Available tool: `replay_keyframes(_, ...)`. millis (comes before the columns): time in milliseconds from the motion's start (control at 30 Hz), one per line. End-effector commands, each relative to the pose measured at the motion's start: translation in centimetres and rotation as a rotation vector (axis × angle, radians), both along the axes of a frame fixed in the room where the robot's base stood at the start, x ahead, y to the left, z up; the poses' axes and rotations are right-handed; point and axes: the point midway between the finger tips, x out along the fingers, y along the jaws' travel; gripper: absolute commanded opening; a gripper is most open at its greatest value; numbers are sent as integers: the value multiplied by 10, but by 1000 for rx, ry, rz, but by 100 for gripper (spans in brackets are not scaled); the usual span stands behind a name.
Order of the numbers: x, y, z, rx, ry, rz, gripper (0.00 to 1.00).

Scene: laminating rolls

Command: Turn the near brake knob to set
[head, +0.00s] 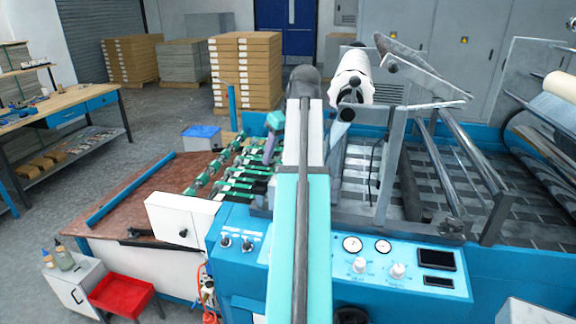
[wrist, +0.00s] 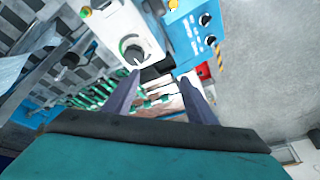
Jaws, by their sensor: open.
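In the wrist view a white box carries a round grey dial knob (wrist: 134,50) with a dark pointer-like bar; I cannot read its markings or confirm that it is the near brake knob. My gripper (wrist: 160,82) is open, with its two dark purple fingers apart and nothing seen between them. The dial lies beyond the fingertips, above the left finger in the picture. In the head view my gripper (head: 269,153) points down over the green-striped feed section, partly behind my arm. Two white knobs (head: 360,265) (head: 398,270) sit below gauges on the blue panel.
A blue panel (wrist: 195,32) with black knobs is close to the white box in the wrist view. In the head view a white box (head: 165,212) stands beside the brown feed table (head: 135,205). Metal rollers and frames (head: 455,165) fill the right. My arm hides the middle.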

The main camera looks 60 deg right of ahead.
Motion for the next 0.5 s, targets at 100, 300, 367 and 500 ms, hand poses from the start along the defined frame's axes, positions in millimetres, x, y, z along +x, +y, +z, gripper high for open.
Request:
replay_keyframes(100,-29,-20,34,-45,0,-25,51)
replay_keyframes(300,-52,-31,55,-78,4,-40,51)
replay_keyframes(367,-54,-31,56,-79,5,-41,51)
replay_keyframes(500,-54,-31,56,-80,5,-40,51)
